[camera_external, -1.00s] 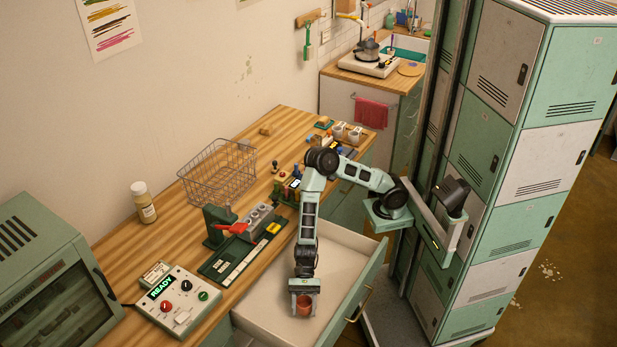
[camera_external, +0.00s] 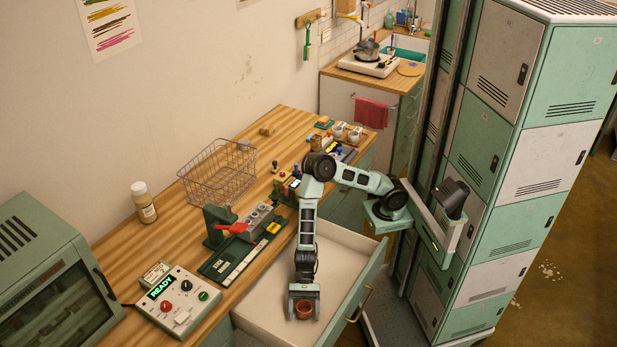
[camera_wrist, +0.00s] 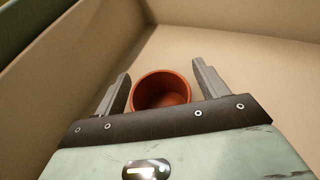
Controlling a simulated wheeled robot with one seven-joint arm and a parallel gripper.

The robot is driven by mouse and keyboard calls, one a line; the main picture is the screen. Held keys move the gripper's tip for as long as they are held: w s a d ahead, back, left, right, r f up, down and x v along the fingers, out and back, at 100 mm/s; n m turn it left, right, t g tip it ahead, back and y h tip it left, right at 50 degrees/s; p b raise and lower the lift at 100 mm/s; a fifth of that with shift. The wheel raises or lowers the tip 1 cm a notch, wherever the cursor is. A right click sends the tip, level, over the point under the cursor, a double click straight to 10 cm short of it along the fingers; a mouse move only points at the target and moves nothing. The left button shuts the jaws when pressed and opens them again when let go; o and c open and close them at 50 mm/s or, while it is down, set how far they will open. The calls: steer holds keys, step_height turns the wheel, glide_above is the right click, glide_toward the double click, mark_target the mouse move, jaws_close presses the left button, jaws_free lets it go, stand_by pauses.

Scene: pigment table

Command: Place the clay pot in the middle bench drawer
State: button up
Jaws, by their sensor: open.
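The clay pot (camera_external: 304,309) is a small reddish-brown pot. It stands upright on the floor of the pulled-out bench drawer (camera_external: 341,262), near the drawer's front left part. My gripper (camera_external: 304,304) is low inside the drawer with its fingers on either side of the pot. In the wrist view the pot (camera_wrist: 161,91) sits between the two fingers, and a gap shows on each side, so the gripper (camera_wrist: 160,88) is open. The pot looks empty inside. Its base is hidden by the gripper body in the wrist view.
The drawer walls (camera_wrist: 85,52) rise around the gripper. The rest of the drawer floor is clear. On the bench stand a control box reading READY (camera_external: 178,301), a red-handled press (camera_external: 228,228), a wire basket (camera_external: 217,172) and a jar (camera_external: 143,203). Tall lockers (camera_external: 540,190) stand at right.

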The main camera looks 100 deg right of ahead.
mark_target(304, 307)
steer(key=p+v, duration=0.1)
steer(key=v, duration=0.4)
steer(key=shift+d+r, duration=0.15)
steer(key=shift+r, duration=0.15)
step_height(304, 307, up, 7)
steer(key=p, duration=0.1)
steer(key=shift+f, duration=0.15)
steer(key=s+d+r+n+g+h+p, duration=0.1)
steer(key=s+r+n+g+h+p, duration=0.2)
steer(key=s+r+n+p, duration=0.45)
steer(key=s+r+n+g+h+p, duration=0.2)
steer(key=s+r+n+g+p, duration=0.15)
steer(key=s+n, duration=0.7)
steer(key=s+d+r+n+t+h+p, duration=0.1)
steer(key=s+d+r+n+h+p, duration=0.2)
steer(key=d, duration=0.4)
steer(key=s+d+r+n+t+h+p, duration=0.2)
steer(key=s+d+r+n+h+p, duration=0.2)
steer(key=s+d+r+n+p, duration=0.1)
steer(key=s+d+r+n, duration=0.1)
steer(key=s+n, duration=0.1)
steer(key=shift+s+d+r+n, duration=0.2)
steer(key=shift+d+r+n, duration=0.1)
steer(key=shift+d+r, duration=0.1)
